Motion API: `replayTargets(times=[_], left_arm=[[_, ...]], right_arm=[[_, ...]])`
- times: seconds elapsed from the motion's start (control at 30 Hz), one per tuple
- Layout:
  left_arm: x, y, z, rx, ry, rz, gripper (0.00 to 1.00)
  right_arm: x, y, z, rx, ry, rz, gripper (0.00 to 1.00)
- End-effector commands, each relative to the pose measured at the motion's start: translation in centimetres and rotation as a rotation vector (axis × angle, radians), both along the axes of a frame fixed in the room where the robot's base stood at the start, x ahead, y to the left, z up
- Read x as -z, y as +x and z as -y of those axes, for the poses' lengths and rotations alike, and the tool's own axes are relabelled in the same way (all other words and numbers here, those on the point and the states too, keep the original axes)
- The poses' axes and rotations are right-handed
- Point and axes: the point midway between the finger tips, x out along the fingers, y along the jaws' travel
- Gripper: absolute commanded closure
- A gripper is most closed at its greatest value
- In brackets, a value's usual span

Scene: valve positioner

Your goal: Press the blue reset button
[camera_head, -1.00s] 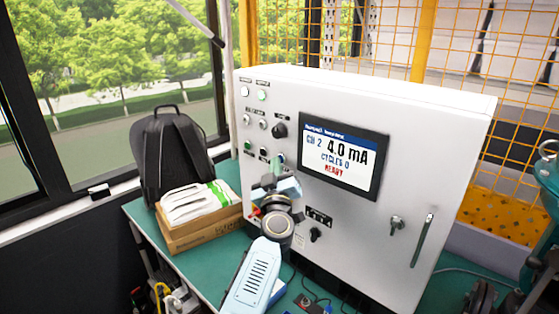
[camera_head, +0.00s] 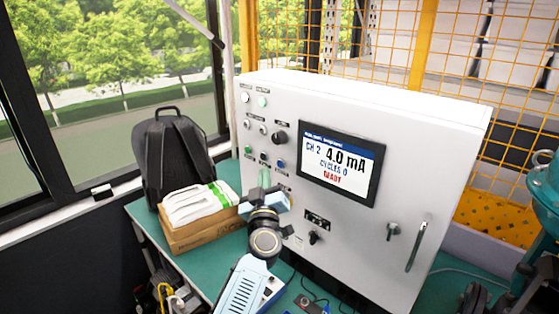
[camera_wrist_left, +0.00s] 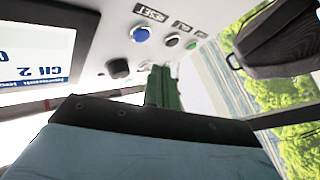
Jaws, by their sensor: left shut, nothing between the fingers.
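The blue reset button (camera_head: 281,164) sits on the front of the white control cabinet (camera_head: 400,130), left of the screen. In the left wrist view the blue button (camera_wrist_left: 140,34) is beside the "RESET" label, towards the top. My left gripper (camera_head: 264,177) is in front of the cabinet, a little below and left of the button. Its green fingers (camera_wrist_left: 161,86) are together and empty, apart from the button in the picture. Their gap to the panel is hard to judge. My right gripper is not in view.
A green button (camera_head: 248,149), a black knob (camera_head: 279,138) and several small lamps surround the blue button. A box with white cloths (camera_head: 196,204) and a black backpack (camera_head: 170,155) stand left of the cabinet.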

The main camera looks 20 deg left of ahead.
Motion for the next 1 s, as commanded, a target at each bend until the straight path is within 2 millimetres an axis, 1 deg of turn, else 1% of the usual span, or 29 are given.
replayTargets(times=[0.03,0.1,0.3,1.0], left_arm=[[-0.2,-0.6,-0.2,0.0,0.002,-0.002,1.0],[-0.2,-1.2,-0.4,0.0,0.001,-0.001,1.0],[-0.1,-2.3,-0.8,0.0,0.0,0.0,1.0],[0.0,-2.3,-0.8,0.001,0.0,-0.001,1.0]], right_arm=[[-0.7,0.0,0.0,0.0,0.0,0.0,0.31],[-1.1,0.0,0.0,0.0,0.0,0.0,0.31],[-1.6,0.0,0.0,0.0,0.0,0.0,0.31],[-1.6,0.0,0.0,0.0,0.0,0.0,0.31]])
